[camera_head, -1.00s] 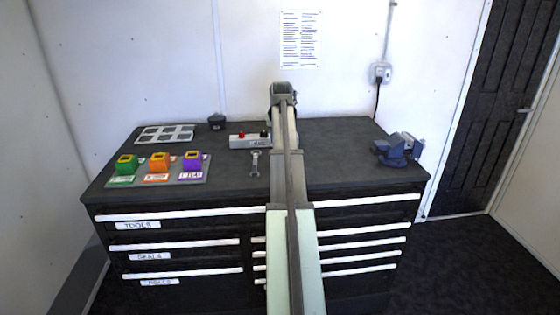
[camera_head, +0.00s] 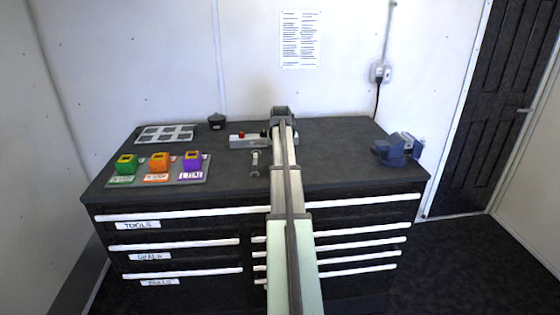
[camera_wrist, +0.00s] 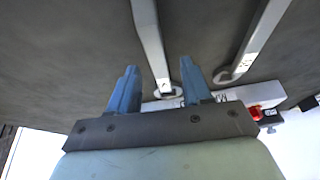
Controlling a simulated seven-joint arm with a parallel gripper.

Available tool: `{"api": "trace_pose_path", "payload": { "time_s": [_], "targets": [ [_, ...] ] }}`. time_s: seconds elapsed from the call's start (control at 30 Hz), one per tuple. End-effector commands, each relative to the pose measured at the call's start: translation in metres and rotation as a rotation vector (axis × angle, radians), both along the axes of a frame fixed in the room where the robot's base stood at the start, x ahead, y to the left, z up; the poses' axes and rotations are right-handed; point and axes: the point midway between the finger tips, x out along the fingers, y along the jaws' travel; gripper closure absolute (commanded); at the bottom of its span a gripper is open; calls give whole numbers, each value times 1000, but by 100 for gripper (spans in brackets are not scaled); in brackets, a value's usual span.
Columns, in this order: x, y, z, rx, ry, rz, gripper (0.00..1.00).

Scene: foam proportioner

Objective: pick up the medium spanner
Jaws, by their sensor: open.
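Two silver spanners lie on the dark bench top in the wrist view. One spanner (camera_wrist: 150,40) runs from the top edge down between my fingers, its ring end close to the gripper body. The other spanner (camera_wrist: 256,38) lies to the right, outside the fingers. I cannot tell which is the medium one. One small spanner (camera_head: 255,164) shows left of my arm in the head view; the arm hides the bench behind it. My gripper (camera_wrist: 159,66) has its two blue fingers apart, one each side of the first spanner, with nothing gripped. Its height above the bench is unclear.
A control box (camera_head: 246,141) with a red button stands behind the spanners, close to my gripper. Coloured blocks on a tray (camera_head: 206,177) and a grey slotted rack (camera_head: 142,137) are left. A blue vise (camera_head: 392,152) is right.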

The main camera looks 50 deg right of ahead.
Motion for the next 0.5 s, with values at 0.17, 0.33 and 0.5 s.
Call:
{"api": "trace_pose_path", "payload": {
  "time_s": [0.17, 0.33, 0.5],
  "targets": [
    [3, -4, -11, -1, -1, 0, 51],
    [3, -3, -11, -1, -1, 0, 51],
    [3, -3, -11, -1, -1, 0, 67]
  ]
}}
